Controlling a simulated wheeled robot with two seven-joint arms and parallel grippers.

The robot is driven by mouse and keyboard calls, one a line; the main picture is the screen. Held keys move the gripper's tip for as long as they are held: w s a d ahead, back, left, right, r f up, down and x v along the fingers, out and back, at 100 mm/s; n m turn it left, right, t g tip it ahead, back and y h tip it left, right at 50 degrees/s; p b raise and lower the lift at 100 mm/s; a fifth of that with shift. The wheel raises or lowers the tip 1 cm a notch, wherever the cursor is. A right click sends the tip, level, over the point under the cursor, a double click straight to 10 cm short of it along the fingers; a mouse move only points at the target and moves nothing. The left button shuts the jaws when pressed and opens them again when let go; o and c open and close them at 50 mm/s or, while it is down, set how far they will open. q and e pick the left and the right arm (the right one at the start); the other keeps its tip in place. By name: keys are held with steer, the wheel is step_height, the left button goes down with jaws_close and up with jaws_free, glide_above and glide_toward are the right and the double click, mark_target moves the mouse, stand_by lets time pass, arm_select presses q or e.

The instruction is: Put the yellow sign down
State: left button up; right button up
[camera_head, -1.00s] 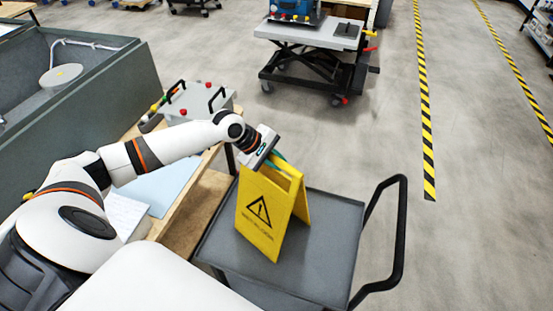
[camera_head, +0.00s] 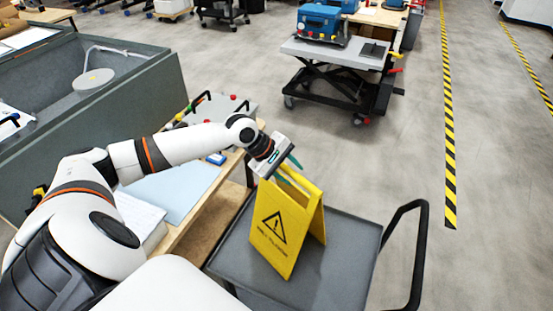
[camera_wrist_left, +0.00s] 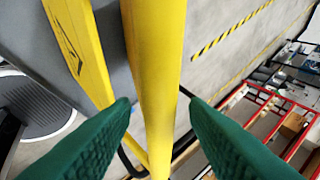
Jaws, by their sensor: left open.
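The yellow sign (camera_head: 283,228) is a folding A-shaped board with a black warning triangle. It stands upright on the grey cart top (camera_head: 345,262) in the head view. My left gripper (camera_head: 285,176) is at the sign's top edge. In the left wrist view the sign's yellow top (camera_wrist_left: 155,80) runs between the two green fingers of my left gripper (camera_wrist_left: 160,118). The fingers are open, with a gap visible on each side of the yellow panel. My right gripper is in neither view.
The cart has a black handle (camera_head: 420,258) on its right. A wooden table (camera_head: 205,205) with papers stands beside the cart on the left. A grey lift table (camera_head: 335,55) with a blue device stands farther back. Open floor with yellow-black tape (camera_head: 449,150) lies to the right.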

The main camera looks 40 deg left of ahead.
arm_select(q)
steer(key=b+v, duration=0.1)
steer(key=v, duration=0.7)
steer(key=shift+r, duration=0.3)
steer(key=shift+s+a, duration=0.1)
steer(key=shift+s, duration=0.05)
